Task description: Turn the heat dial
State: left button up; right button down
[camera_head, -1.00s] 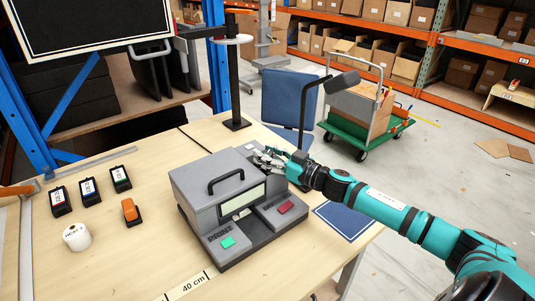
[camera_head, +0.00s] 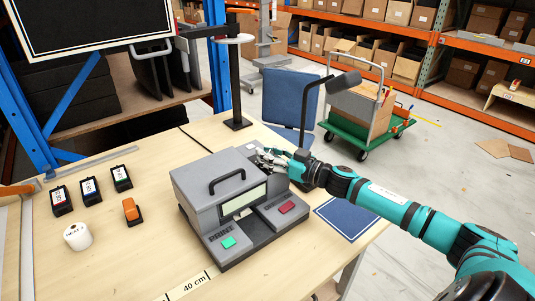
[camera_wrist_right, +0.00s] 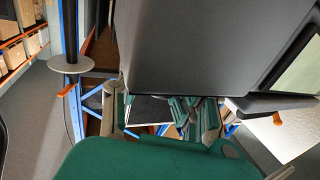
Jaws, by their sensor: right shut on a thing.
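The grey label printer (camera_head: 222,200) stands on the wooden table, with a black handle on its lid, a green button (camera_head: 228,242) and a red button (camera_head: 287,207) on its front. My right gripper (camera_head: 264,159) reaches in from the right to the printer's far right side. Its fingers are closed there, on what seems to be the heat dial, which they hide. In the right wrist view the gripper's fingers (camera_wrist_right: 165,112) are beside the printer's dark grey housing (camera_wrist_right: 205,45); the dial cannot be made out. My left gripper is not in view.
A blue mat (camera_head: 346,217) lies at the table's right edge, and a blue chair (camera_head: 291,98) stands beyond.

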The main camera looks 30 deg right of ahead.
jog(key=n+g+y, duration=0.1)
jog(key=n+y, duration=0.1)
jog(key=y, duration=0.1)
jog(key=shift+d+g, duration=0.15)
jog(key=shift+g, duration=0.15)
jog(key=shift+w+f+n+g+y+b, duration=0.1)
jog(key=shift+n+g+y+b, duration=0.5)
jog(key=shift+n+g+y, duration=0.3)
jog(key=n+g+y+b, duration=0.2)
jog(key=n+g+b, duration=0.1)
jog(key=g+b, duration=0.1)
jog(key=n+g+y+b, duration=0.3)
jog(key=g+b, duration=0.1)
jog(key=b, duration=0.1)
jog(key=shift+f, duration=0.1)
jog(key=shift+s+r+n+g+b, duration=0.25)
jog(key=shift+n+g+b, duration=0.45)
jog(key=shift+b, duration=0.55)
jog(key=c, duration=1.5)
grip_release()
jog(key=shift+o, duration=1.3)
